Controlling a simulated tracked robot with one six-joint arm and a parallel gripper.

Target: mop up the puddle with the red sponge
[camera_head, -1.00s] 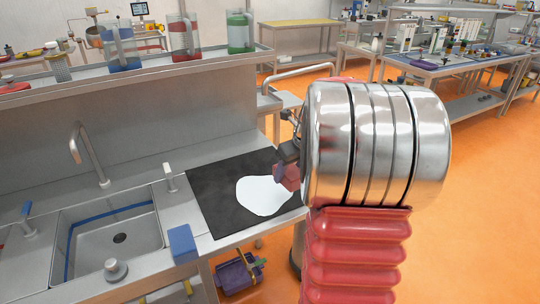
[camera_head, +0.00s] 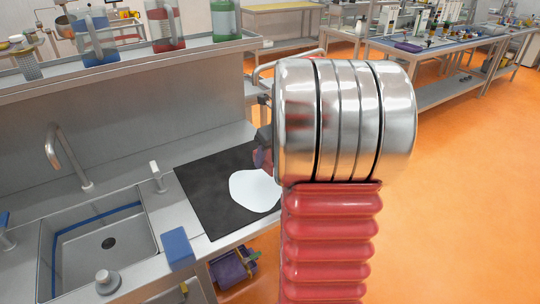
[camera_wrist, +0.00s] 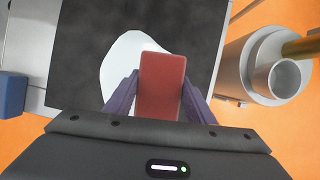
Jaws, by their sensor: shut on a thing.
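The red sponge (camera_wrist: 161,84) is between the two purple fingers of my gripper (camera_wrist: 160,100) in the wrist view, and the gripper is shut on it. The white puddle (camera_head: 254,191) lies on a black mat (camera_head: 210,200) on the counter. In the wrist view the puddle (camera_wrist: 122,62) shows to the left of the sponge, and the sponge covers part of it from this angle. In the head view my arm hides most of the gripper (camera_head: 262,158) and the puddle's right edge. I cannot tell whether the sponge touches the puddle.
A sink (camera_head: 100,245) with a tap (camera_head: 68,155) is left of the mat. A blue block (camera_head: 178,248) stands on the counter's front edge, also left. Jugs (camera_head: 165,25) stand on the shelf behind. A grey cylindrical object (camera_wrist: 268,72) is right of the mat in the wrist view.

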